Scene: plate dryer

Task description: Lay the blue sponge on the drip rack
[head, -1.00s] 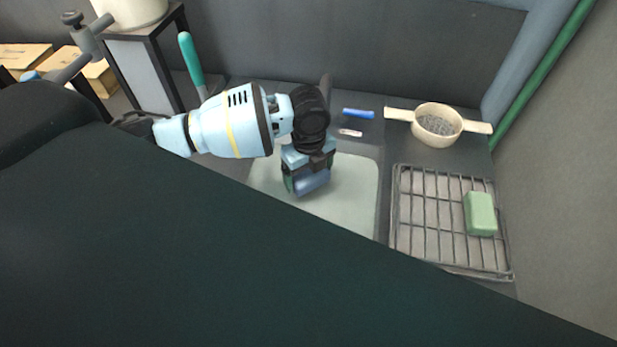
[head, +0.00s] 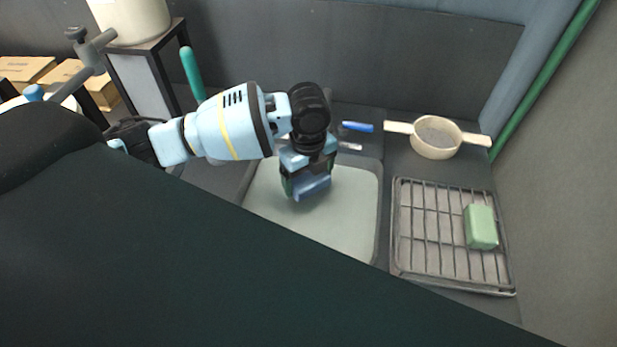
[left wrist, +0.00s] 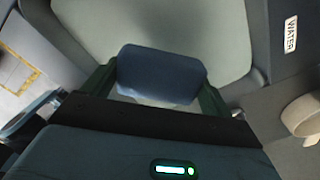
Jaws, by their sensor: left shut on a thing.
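The blue sponge (left wrist: 160,75) is between the two fingers of my left gripper (left wrist: 158,85) in the left wrist view. In the head view my left gripper (head: 306,183) is over the pale sink basin (head: 340,232), shut on the sponge (head: 311,188), which shows at its lower end. The drip rack (head: 425,237) is a dark wire grid on a tray to the right of the basin. A green block (head: 480,227) lies on its right side. My right gripper is not in view.
A cream strainer (head: 436,138) with two handles stands behind the rack. A small blue object (head: 357,127) lies behind the basin. A wall (head: 570,200) rises right of the rack. The rack's left and middle parts are bare.

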